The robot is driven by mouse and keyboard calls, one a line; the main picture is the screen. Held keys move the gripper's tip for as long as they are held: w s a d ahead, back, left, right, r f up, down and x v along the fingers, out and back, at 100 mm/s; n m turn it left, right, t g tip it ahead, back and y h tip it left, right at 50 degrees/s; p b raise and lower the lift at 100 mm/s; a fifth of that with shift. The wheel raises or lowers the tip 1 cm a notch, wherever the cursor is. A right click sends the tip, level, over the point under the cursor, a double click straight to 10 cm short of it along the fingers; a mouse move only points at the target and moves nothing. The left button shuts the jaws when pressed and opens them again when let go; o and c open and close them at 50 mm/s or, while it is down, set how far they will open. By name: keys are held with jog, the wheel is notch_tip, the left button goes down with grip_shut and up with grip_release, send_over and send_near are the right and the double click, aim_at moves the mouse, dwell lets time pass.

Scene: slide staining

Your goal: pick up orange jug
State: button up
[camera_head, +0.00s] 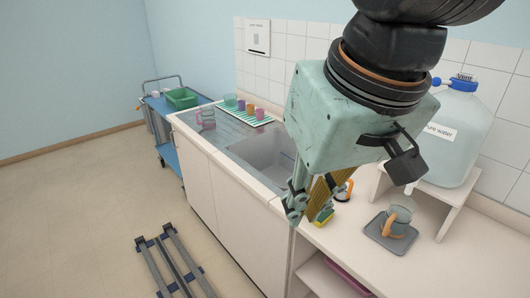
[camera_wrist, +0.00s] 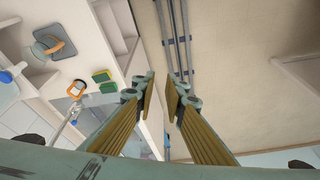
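A clear jug with an orange-brown handle (camera_head: 397,222) stands upright on a small grey tray (camera_head: 375,238) on the right counter. In the wrist view the jug (camera_wrist: 46,44) is at the upper left on its tray, well away from my fingers. My gripper (camera_head: 311,208) points downward near the counter's front edge, to the left of the jug and apart from it. In the wrist view my gripper (camera_wrist: 161,84) is open, with an empty gap between its yellow-brown finger pads and the floor behind it.
A sponge (camera_head: 323,216) and an orange-ringed item (camera_head: 343,189) lie near my fingers. A large water bottle (camera_head: 455,135) stands on a white stand (camera_head: 432,200) behind the jug. The sink (camera_head: 262,158) and a green mat (camera_head: 240,113) with coloured cups are to the left.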

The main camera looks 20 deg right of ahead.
jog(key=w+d+f+m+g+y, duration=0.1)
jog(key=w+d+f+m, duration=0.25)
jog(key=w, duration=0.35)
jog(key=w+d+f+m+g+y, duration=0.1)
jog(key=w+d+f+m, duration=0.25)
jog(key=w, duration=0.35)
jog(key=s+d+f+m+t+y+p, duration=0.25)
jog(key=s+d+f+m+y, duration=0.25)
jog(key=d+f+m+y, duration=0.45)
jog(key=s+d+f+m+t+h+p, duration=0.1)
jog(key=s+d+f+m+t+h, duration=0.1)
jog(key=d+m, duration=0.4)
jog(key=s+d+f+m+t+h+p, duration=0.1)
jog(key=s+d+f+m+t+h, duration=0.2)
jog(key=d+t, duration=0.4)
jog(key=s+d+f+m+t+h+p, duration=0.1)
jog(key=s+d+f+m+t+h, duration=0.2)
jog(key=d+m, duration=0.5)
jog(key=shift+d+f+m+t+h, duration=0.35)
jog(key=shift+d+f+t+h, duration=0.2)
jog(key=shift+d+t+h, duration=0.45)
jog(key=shift+s+d+f, duration=0.1)
jog(key=shift+f, duration=0.05)
